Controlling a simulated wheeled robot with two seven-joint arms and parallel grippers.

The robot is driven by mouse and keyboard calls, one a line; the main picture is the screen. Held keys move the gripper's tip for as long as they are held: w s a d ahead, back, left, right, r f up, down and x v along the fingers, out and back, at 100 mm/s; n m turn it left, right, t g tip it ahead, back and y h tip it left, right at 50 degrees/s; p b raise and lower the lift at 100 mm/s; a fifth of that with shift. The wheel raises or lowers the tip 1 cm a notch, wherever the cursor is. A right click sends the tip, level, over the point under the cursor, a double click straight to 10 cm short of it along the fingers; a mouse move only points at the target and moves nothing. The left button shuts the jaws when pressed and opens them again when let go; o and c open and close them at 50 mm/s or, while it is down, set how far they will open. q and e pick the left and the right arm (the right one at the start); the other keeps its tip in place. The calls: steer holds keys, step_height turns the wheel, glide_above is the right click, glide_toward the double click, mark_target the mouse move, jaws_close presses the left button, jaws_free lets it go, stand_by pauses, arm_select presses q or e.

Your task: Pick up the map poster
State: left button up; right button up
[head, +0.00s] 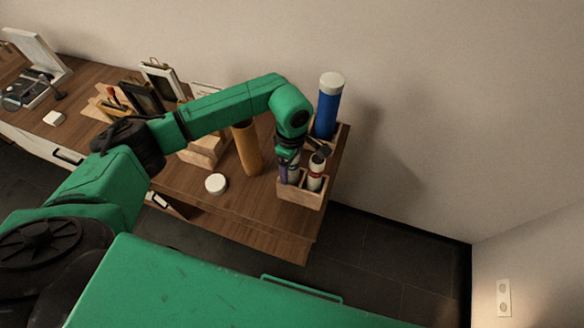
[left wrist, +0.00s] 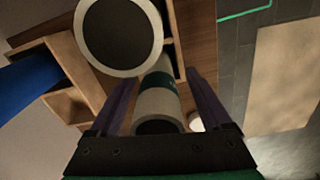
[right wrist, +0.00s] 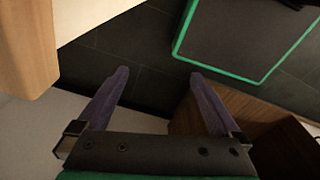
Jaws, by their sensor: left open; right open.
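No label shows which roll is the map poster. Rolled tubes stand in a wooden holder (head: 301,196) at the table's right end. One is a pale tube with a dark red band (head: 316,172). My left gripper (head: 289,172) points down at the holder, beside this tube. In the left wrist view, a pale tube with a dark green band (left wrist: 160,82) shows between the open fingers; contact cannot be told. Another pale tube with a dark end (left wrist: 120,35) is close by. My right gripper (right wrist: 159,74) is open and empty, out of the head view.
A white round object (head: 215,184) lies on the wooden table (head: 225,211). Frames (head: 160,80) stand further left. The wall is close behind.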

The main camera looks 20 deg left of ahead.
arm_select(q)
steer(key=shift+w, duration=0.15)
steer(key=c, duration=1.2)
jaws_close()
steer(key=shift+r, duration=0.1)
